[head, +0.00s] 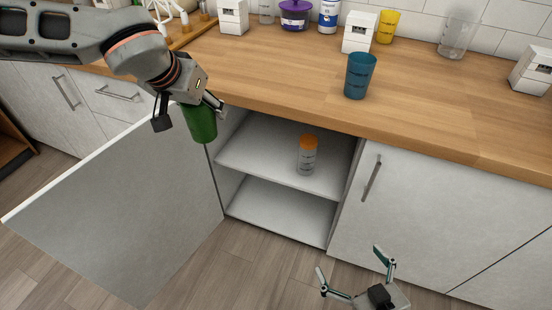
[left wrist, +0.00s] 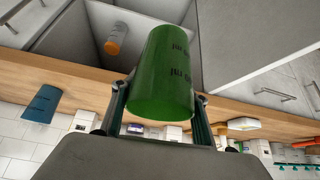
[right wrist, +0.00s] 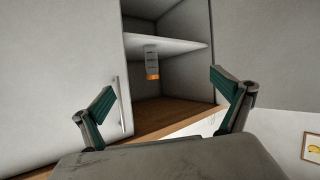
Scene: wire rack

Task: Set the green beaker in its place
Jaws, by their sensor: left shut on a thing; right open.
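The green beaker (head: 201,123) is held in my left gripper (head: 190,112), above the open cabinet door near the counter's front edge. In the left wrist view the green beaker (left wrist: 163,75) fills the space between the fingers, with markings in ml on its side. The open cabinet (head: 270,150) has an upper shelf with an orange-capped clear bottle (head: 307,155) on it; the lower level looks empty. My right gripper (head: 356,277) is open and empty, low in front of the closed door at right. The right wrist view shows its fingers apart (right wrist: 165,105).
A teal cup (head: 360,76) stands on the wooden counter (head: 430,103). Behind it are white boxes (head: 359,32), a yellow cup (head: 387,26), a purple pot (head: 294,15) and a clear glass (head: 457,36). The open cabinet door (head: 130,200) swings out at left.

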